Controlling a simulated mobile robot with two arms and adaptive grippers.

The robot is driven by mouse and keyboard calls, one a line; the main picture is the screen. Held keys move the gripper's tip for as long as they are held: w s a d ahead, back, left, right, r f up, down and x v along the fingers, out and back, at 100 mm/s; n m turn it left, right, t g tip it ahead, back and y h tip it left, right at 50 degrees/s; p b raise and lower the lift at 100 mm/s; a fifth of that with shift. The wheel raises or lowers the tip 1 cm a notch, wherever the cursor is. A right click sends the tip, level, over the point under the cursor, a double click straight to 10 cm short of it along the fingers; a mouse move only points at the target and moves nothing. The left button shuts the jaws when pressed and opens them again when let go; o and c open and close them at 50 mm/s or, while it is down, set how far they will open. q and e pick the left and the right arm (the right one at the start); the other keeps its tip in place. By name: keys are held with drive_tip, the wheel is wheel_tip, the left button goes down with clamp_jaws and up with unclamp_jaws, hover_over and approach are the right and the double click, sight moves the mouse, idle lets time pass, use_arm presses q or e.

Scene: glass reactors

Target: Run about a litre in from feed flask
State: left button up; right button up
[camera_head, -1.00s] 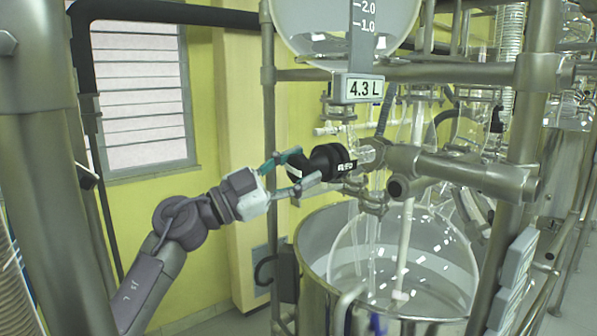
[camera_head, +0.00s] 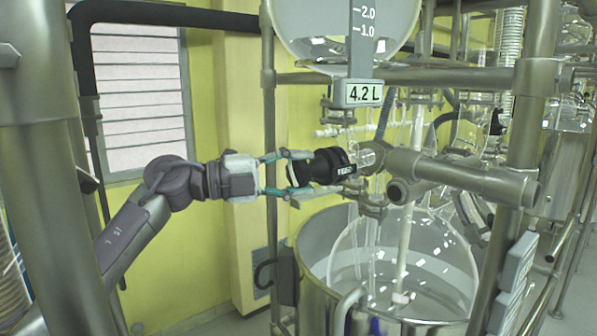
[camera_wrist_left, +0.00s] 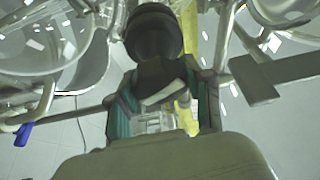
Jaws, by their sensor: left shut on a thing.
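The feed flask (camera_head: 335,30) hangs at the top, its lower part in view, with a scale marked 1.0 and 2.0. Its display (camera_head: 364,93) reads 4.2 L. Below it, a black valve knob (camera_head: 331,165) sits on the glass line. My left gripper (camera_head: 295,173) comes in from the left with its fingers shut on the knob. In the left wrist view the dark knob (camera_wrist_left: 153,38) lies between the teal-sided fingers. The glass reactor vessel (camera_head: 398,262) below holds a stirrer shaft and some clear liquid. My right gripper is not in view.
A steel bath (camera_head: 312,242) surrounds the vessel. Metal frame posts (camera_head: 268,150) and a thick horizontal pipe (camera_head: 460,172) stand close around the knob. A wall with a louvred window (camera_head: 140,100) is behind my left arm.

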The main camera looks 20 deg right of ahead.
use_arm(q)
drive_tip(key=m, duration=0.2)
drive_tip(key=m+y, duration=0.1)
drive_tip(key=m, duration=0.1)
drive_tip(key=shift+t+y, duration=0.3)
drive_tip(key=shift+t, duration=0.1)
drive_tip(key=shift+f+m+t+y, duration=0.1)
drive_tip(key=shift+m+t+y, duration=0.4)
drive_tip(key=shift+m, duration=0.8)
drive_tip(key=o, duration=1.2)
drive_tip(key=shift+c, duration=0.2)
